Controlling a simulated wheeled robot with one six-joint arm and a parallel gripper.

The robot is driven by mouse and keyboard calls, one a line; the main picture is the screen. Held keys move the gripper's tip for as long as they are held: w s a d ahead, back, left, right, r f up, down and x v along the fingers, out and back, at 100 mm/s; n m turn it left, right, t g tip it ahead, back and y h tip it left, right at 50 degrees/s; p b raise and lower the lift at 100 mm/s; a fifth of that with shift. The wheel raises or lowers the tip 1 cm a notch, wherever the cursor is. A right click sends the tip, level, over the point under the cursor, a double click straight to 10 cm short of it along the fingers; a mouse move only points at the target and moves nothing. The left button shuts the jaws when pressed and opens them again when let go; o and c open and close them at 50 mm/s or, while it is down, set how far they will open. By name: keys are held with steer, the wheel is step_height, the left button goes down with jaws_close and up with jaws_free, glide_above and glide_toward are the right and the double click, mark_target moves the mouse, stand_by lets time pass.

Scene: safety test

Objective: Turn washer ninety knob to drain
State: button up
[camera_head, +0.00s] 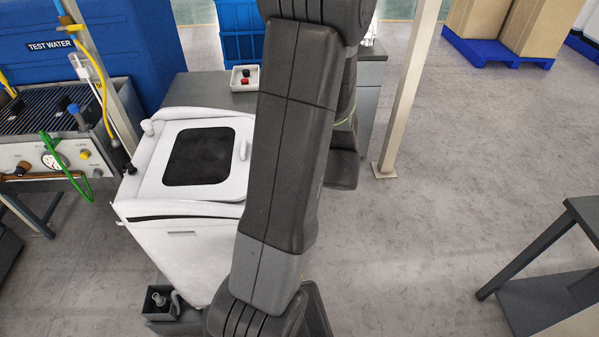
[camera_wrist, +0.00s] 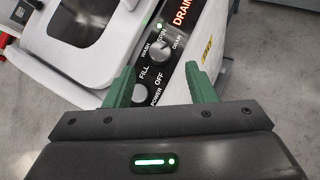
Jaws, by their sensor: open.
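The washer (camera_head: 180,240) is a white top-loading machine with a dark lid window, left of my arm in the head view. Its control panel is hidden there behind my arm. In the wrist view, the washer's round silver knob (camera_wrist: 160,51) sits on a black panel with labels WASH, SPIN, DRAIN, FILL and OFF around it. I cannot tell clearly which label the knob points at. My gripper (camera_wrist: 160,80) has two green fingers, open and empty, apart on either side of the panel. The knob lies just beyond the fingertips, roughly centred between them. The gripper is hidden in the head view.
A small green light (camera_wrist: 159,26) is lit by SPIN. A test bench (camera_head: 60,150) with hoses and a gauge stands left of the washer. A white tray (camera_head: 238,86) sits on a grey cabinet behind. A beige post (camera_head: 410,90) stands right; floor between it and the right table is clear.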

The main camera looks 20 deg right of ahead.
steer(key=v, duration=0.7)
steer(key=shift+s+d+r, duration=0.15)
steer(key=shift+s+r, duration=0.05)
steer(key=shift+s, duration=0.1)
steer(key=x, duration=1.3)
steer(key=shift+w+f, duration=0.2)
steer(key=shift+w, duration=0.15)
